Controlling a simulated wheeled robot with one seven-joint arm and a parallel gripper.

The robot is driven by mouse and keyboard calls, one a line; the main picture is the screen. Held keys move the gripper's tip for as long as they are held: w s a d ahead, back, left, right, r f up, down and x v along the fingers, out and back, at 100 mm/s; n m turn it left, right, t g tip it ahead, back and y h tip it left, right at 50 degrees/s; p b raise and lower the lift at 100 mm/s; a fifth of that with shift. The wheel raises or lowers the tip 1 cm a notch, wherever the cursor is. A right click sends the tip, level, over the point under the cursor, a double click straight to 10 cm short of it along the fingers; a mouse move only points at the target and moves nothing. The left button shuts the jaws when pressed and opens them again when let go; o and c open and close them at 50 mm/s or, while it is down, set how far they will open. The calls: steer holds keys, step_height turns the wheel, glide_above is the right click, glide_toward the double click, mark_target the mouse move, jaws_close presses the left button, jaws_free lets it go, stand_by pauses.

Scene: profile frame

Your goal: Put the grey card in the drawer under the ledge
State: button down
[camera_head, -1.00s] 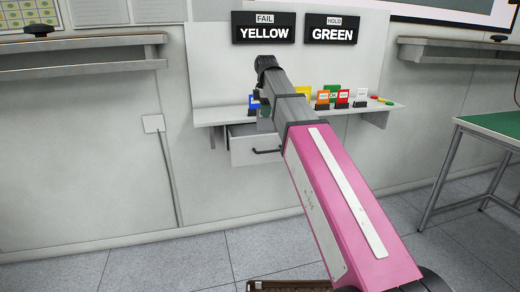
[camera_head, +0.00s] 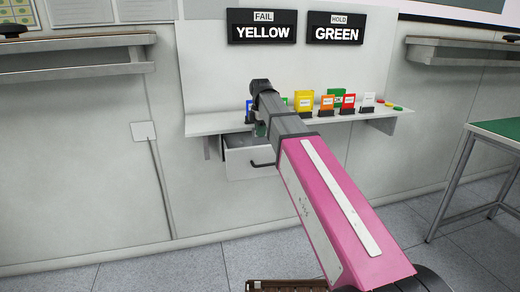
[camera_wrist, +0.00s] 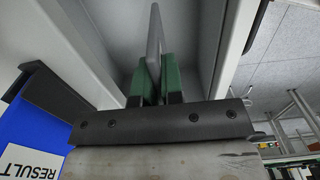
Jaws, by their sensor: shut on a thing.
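The grey card (camera_wrist: 155,38) is thin and stands edge-on between the two green finger pads of my gripper (camera_wrist: 157,82) in the wrist view, which are shut on it. The open drawer (camera_head: 252,164) under the ledge (camera_head: 208,124) shows in the head view; its front panel (camera_wrist: 237,40) with a dark handle is right of the card in the wrist view. The card points into the space between drawer front and ledge. Whether it touches the drawer floor I cannot tell. My arm hides most of the gripper in the head view.
Several coloured cards in holders, among them a yellow one (camera_head: 304,100), stand on the ledge. A blue RESULT card (camera_wrist: 38,135) is close at the gripper's left in the wrist view. A green-topped table (camera_head: 500,132) stands at right.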

steer(key=shift+f, duration=3.3)
steer(key=shift+f, duration=0.1)
steer(key=c, duration=1.3)
jaws_free()
steer(key=shift+o, duration=0.2)
step_height(320, 180, up, 12)
steer(key=shift+r, duration=0.15)
